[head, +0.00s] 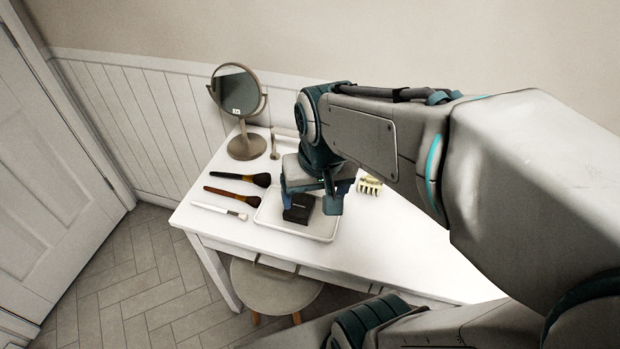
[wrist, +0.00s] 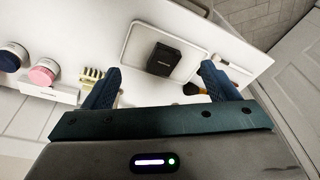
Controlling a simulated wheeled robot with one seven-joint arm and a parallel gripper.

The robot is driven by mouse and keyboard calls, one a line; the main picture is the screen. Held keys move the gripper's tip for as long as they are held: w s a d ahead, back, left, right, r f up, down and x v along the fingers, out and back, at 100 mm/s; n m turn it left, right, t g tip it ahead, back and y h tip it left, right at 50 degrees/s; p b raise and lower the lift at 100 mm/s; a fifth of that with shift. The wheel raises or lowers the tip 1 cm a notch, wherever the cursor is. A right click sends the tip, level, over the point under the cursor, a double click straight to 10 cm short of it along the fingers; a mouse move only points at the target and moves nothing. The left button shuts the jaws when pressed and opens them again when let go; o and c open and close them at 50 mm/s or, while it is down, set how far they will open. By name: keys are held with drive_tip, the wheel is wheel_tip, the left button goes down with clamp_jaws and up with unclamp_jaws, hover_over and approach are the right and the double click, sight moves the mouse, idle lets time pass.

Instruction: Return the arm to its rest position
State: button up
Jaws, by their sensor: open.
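My gripper (head: 318,203) is open and empty above the white table (head: 400,254). In the head view its fingers overlap a black box (head: 299,208) that lies on a white tray (head: 316,230). In the wrist view my gripper (wrist: 163,90) has its two blue fingers spread wide, with nothing between them. There the black box (wrist: 163,59) lies on the tray (wrist: 133,27) beyond the fingertips, apart from them. My arm reaches in from the right side of the head view and hides part of the table and the back wall.
A round mirror (head: 236,92) stands at the table's back left. Several brushes, one with a white handle (head: 219,210), lie left of the tray. A cream hair claw (head: 370,186) lies right of my gripper. Jars, one pink-lidded (wrist: 44,71), show in the wrist view. A stool (head: 275,290) stands in front.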

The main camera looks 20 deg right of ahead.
drive_tip(key=shift+s+r+n, duration=0.15)
drive_tip(key=shift+s+n, duration=0.35)
drive_tip(key=shift+s, duration=0.6)
drive_tip(key=shift+d+r+t+p, duration=0.1)
drive_tip(key=shift+r+t+p, duration=0.2)
drive_tip(key=shift+r+p, duration=0.95)
